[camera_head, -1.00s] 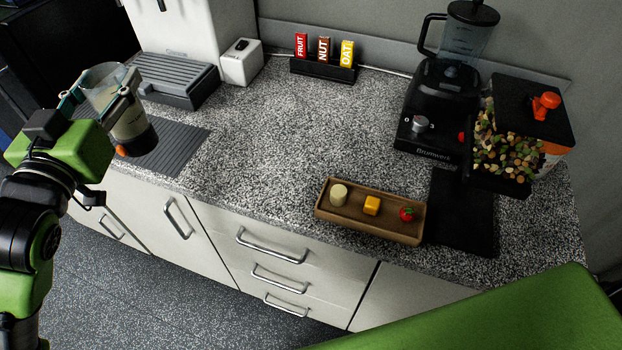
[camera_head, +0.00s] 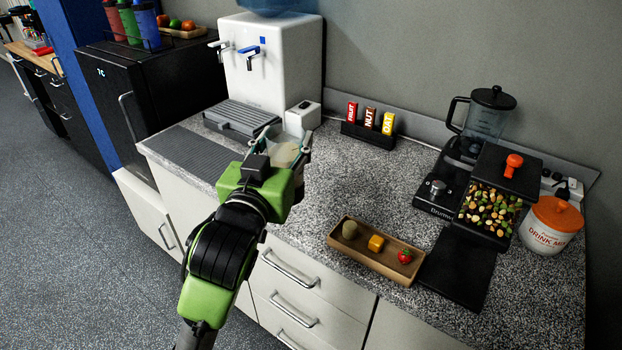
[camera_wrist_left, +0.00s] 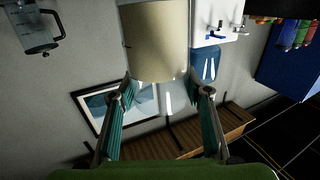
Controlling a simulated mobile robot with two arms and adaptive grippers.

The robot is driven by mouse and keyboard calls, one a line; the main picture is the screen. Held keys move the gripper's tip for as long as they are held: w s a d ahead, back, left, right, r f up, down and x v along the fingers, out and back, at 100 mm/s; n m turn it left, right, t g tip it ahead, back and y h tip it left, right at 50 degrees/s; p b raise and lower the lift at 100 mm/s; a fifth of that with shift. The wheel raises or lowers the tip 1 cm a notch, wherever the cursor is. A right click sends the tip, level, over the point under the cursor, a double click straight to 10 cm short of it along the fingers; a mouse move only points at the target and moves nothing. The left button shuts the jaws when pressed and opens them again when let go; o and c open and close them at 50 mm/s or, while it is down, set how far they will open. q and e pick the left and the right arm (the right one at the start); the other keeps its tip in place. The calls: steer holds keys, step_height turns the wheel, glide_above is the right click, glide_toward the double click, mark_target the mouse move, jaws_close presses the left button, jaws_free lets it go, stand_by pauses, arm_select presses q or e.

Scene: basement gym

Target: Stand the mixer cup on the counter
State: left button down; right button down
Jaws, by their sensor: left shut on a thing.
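The mixer cup (camera_head: 283,154) is a clear cup with pale cream contents, and in the head view it shows between the fingers of my left gripper (camera_head: 284,143). The gripper is shut on it, over the counter (camera_head: 335,185) in front of the small white box. My gripper and wrist hide the cup's lower part, so I cannot tell whether its base touches the counter. In the left wrist view the cup (camera_wrist_left: 157,42) fills the top middle, beyond the two teal fingers. My right gripper is not in view.
A white water dispenser (camera_head: 268,65) with a grey drip tray (camera_head: 240,119) stands behind left. A bar rack (camera_head: 368,135), blender (camera_head: 484,125), nut container (camera_head: 492,205), drink mix jar (camera_head: 550,226) and wooden tray (camera_head: 372,262) stand right. The counter's middle is clear.

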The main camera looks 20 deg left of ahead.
arm_select(q)
steer(key=w+f, duration=1.2)
steer(key=shift+w+a+p, duration=0.3)
steer(key=shift+a, duration=0.1)
steer(key=shift+f, duration=0.2)
steer(key=c, duration=1.5)
jaws_free()
steer(key=shift+f, duration=0.2)
steer(key=o, duration=0.4)
steer(key=shift+r, duration=0.15)
